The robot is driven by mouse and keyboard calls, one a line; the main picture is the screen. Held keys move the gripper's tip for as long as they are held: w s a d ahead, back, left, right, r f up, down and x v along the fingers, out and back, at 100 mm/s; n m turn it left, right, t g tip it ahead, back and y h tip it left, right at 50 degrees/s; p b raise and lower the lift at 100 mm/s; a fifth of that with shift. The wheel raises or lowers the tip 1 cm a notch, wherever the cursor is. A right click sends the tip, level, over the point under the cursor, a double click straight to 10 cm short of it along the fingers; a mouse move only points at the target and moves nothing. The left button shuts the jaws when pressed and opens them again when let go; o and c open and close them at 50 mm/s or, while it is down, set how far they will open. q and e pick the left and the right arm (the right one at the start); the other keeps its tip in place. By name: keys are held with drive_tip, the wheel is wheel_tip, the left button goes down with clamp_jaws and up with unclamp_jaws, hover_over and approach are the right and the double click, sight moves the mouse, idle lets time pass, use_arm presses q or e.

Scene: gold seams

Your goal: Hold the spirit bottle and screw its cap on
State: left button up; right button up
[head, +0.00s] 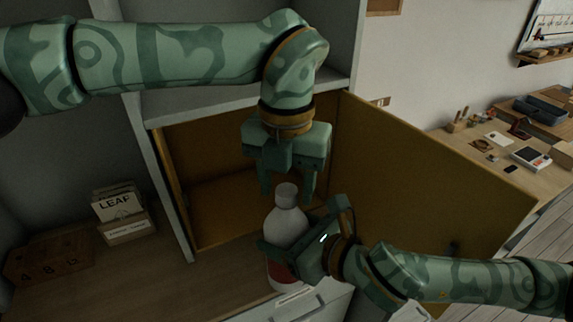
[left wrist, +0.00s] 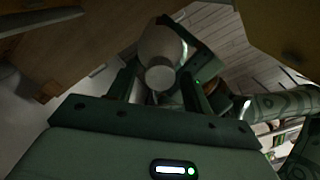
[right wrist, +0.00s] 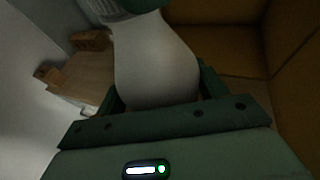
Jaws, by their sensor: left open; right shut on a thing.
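The spirit bottle (head: 286,228) is pale with a red label low down, and stands upright above the counter's front edge. A pale grey cap (head: 287,192) sits at its top; I cannot tell how tight it is. My right gripper (head: 300,243) is shut around the bottle's body; the bottle fills its jaws in the right wrist view (right wrist: 155,65). My left gripper (head: 287,190) points down over the cap, open, one finger on each side. In the left wrist view the cap (left wrist: 160,75) shows end-on between the fingers, apart from them.
An open cabinet (head: 205,205) with a mustard-coloured door (head: 420,180) stands behind the bottle. A desk (head: 480,165) with small items is at far right.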

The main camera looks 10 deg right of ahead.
use_arm(q)
drive_tip(key=shift+f, duration=0.15)
drive_tip(key=shift+c, duration=0.3)
drive_tip(key=c, duration=1)
drive_tip(key=o, duration=1.2)
wheel_tip(320, 180, up, 12)
